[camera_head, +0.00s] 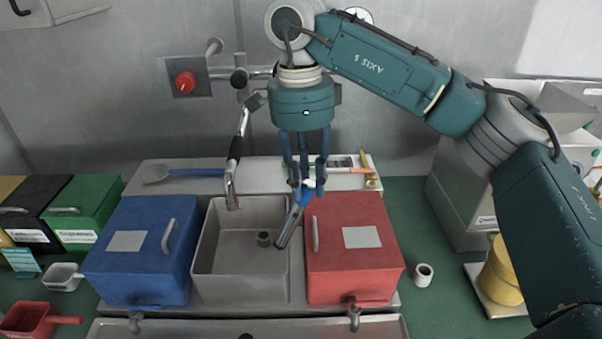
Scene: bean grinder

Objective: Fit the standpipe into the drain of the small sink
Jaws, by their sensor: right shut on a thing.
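The small sink (215,285) is a grey square basin between a blue-lidded bin and a red-lidded bin. Its drain (264,239) shows as a short dark raised ring on the basin floor. The standpipe (289,226) is a grey metal tube with a blue upper part. My right gripper (306,190) points down and is shut on the standpipe's upper end. The tube is tilted, its lower end leaning left over the sink's right side. In the picture that end is right of the drain and apart from it; its height is unclear. My left gripper is not in view.
A faucet (233,180) hangs over the sink's back edge. The blue bin (140,270) and red bin (365,270) have upright lid handles close to the sink. A ledge behind holds a blue-handled spoon (185,172) and small tools. A white cup (423,275) stands right.

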